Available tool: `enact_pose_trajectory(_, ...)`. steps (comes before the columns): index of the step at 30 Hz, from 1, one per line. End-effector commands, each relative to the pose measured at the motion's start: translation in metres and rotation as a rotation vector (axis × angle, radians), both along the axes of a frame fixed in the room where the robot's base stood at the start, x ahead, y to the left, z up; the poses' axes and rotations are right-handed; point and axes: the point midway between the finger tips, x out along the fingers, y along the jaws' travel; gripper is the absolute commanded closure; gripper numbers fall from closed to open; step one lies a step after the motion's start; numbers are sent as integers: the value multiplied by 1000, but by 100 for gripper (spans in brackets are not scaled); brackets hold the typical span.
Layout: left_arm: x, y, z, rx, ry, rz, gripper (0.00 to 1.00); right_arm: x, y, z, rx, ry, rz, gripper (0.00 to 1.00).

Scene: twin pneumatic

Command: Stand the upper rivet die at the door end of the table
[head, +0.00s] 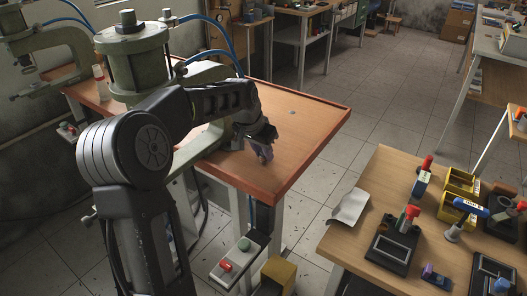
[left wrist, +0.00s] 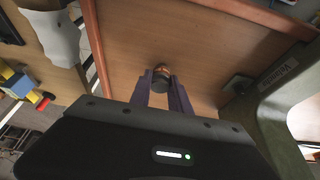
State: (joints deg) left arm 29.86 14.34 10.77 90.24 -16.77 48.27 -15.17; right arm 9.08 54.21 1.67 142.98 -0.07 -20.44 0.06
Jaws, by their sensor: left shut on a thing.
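My left gripper (head: 262,150) is low over the near corner of the wooden table (head: 310,118) with the raised red-brown edge. In the left wrist view its purple fingers (left wrist: 163,92) are shut on a small dark cylinder with a copper-coloured band, which I take to be the upper rivet die (left wrist: 161,75). The die lies between the fingertips, over bare wood. I cannot tell whether it touches the table. In the head view the die is hidden by the gripper. My right gripper is not in view.
The green press (head: 138,65) stands at the left of the table; its frame (left wrist: 290,90) is close on the right in the left wrist view. A small grey piece (head: 291,112) lies on the table. A second table (head: 345,240) holds fixtures, tools and yellow bins (head: 458,190).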

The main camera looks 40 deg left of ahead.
Motion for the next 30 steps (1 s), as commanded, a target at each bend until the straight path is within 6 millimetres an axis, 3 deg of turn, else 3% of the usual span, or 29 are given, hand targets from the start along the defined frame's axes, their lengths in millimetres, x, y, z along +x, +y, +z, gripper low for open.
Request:
enact_pose_trajectory(9,0,0,-3,1,-1,0,100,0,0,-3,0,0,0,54)
enact_pose_trajectory(10,0,0,-3,1,0,0,76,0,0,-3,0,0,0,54)
enact_pose_trajectory(18,0,0,-2,1,0,0,56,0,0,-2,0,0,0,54)
enact_pose_trajectory(30,-2,1,6,2,-2,1,56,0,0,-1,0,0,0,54)
